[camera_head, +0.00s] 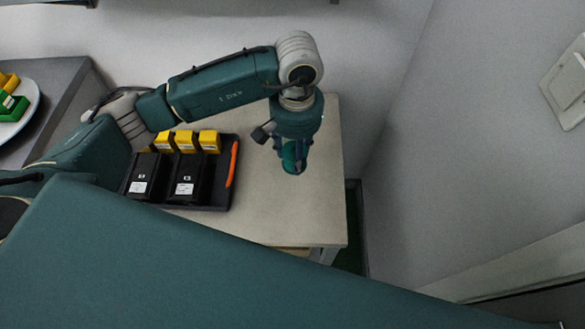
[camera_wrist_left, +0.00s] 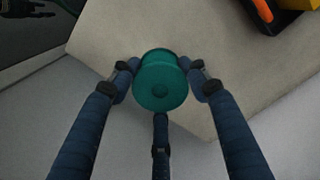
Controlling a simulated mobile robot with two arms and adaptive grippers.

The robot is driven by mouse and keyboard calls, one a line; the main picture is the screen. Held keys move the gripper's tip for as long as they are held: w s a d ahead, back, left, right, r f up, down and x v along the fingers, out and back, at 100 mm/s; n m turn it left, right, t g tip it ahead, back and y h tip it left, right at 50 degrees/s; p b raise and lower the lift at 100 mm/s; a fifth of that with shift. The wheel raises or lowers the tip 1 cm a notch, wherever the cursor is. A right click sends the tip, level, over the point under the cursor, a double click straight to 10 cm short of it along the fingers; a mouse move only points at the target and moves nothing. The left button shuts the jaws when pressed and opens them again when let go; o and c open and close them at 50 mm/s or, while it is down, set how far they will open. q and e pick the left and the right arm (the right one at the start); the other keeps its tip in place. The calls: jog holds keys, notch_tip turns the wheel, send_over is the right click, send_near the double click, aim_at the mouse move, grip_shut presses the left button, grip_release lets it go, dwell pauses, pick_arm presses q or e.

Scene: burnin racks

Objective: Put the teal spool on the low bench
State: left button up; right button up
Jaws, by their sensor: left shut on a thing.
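The teal spool (camera_wrist_left: 160,82) is held between the fingers of my left gripper (camera_wrist_left: 161,90) in the left wrist view. The fingers touch it from both sides, and a third finger is below it. In the head view the spool (camera_head: 294,158) shows under my left gripper (camera_head: 292,150), over the right part of the low bench (camera_head: 280,210). The bench has a pale top, which also fills much of the left wrist view (camera_wrist_left: 235,55). I cannot tell whether the spool touches the bench top. My right gripper is not in view.
A dark tray (camera_head: 220,207) on the bench's left part holds black boxes (camera_head: 188,180), yellow blocks (camera_head: 185,141) and an orange tool (camera_head: 233,164). A dark table (camera_head: 60,75) with a white plate (camera_head: 33,92) stands at left. A wall borders the right. The bench's front right is clear.

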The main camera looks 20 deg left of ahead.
pick_arm(q)
notch_tip(320, 180, down, 5)
jog(key=shift+f+p, duration=0.2)
jog(key=shift+p, duration=0.25)
jog(key=shift+f, duration=0.95)
notch_tip(320, 180, down, 3)
jog(key=shift+f+p, duration=0.15)
jog(key=shift+p, duration=0.3)
jog(key=shift+f, duration=0.2)
jog(key=o, duration=1.3)
jog(key=shift+r, duration=0.1)
